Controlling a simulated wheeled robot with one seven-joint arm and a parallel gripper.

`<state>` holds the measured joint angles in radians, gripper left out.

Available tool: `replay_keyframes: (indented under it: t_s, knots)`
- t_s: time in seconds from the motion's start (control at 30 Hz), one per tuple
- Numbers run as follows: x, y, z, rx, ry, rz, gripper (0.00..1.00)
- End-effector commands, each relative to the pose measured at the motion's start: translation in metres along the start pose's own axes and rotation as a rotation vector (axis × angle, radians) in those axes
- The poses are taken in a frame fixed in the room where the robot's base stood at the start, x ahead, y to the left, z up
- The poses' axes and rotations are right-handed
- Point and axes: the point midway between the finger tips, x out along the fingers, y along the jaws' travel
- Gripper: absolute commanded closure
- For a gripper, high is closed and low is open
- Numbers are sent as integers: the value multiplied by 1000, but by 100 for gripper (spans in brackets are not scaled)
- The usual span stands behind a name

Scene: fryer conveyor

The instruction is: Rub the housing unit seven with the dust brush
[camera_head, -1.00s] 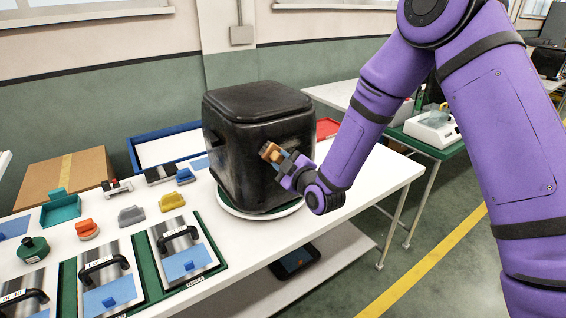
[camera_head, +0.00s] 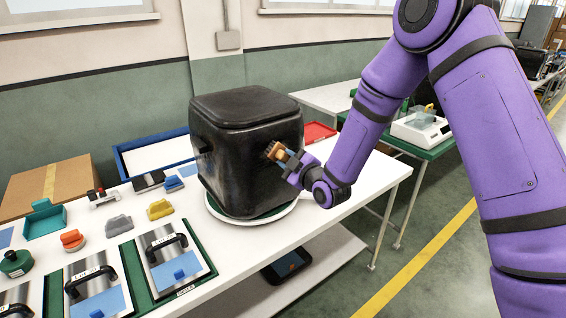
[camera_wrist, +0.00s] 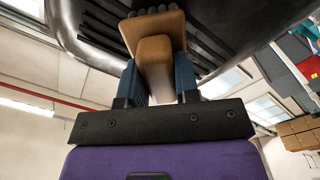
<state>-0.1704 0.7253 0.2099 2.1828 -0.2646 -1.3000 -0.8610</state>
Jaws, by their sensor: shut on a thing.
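The housing unit (camera_head: 235,160) is a large black box with rounded edges, standing on a round white and green base (camera_head: 214,208) on the white table. It also fills the upper part of the wrist view (camera_wrist: 90,30), where dark slots show in its face. My gripper (camera_head: 286,160) is at the box's right-hand side and shut on the dust brush (camera_head: 275,151), which has a tan wooden body. In the wrist view the brush (camera_wrist: 155,50) sits between the blue fingers, its dark bristles at the slotted face. Whether the bristles touch is hard to tell. No number shows on the box.
A blue-rimmed tray (camera_head: 122,162), a teal holder (camera_head: 45,218), and small orange (camera_head: 72,240), grey (camera_head: 118,225) and yellow (camera_head: 160,209) items lie left of the box. Metal plates with black handles (camera_head: 168,243) line the front. A red tray (camera_head: 318,131) is behind right.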

Motion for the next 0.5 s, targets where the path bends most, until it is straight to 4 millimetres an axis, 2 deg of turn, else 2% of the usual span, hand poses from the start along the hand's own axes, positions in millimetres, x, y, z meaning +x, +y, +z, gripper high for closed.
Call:
replay_keyframes:
  t_s: [0.2, 0.5]
  knots:
    - [2, 12, 12, 0, 0, 3, 90]
    - [2, 19, 19, -1, 0, 2, 90]
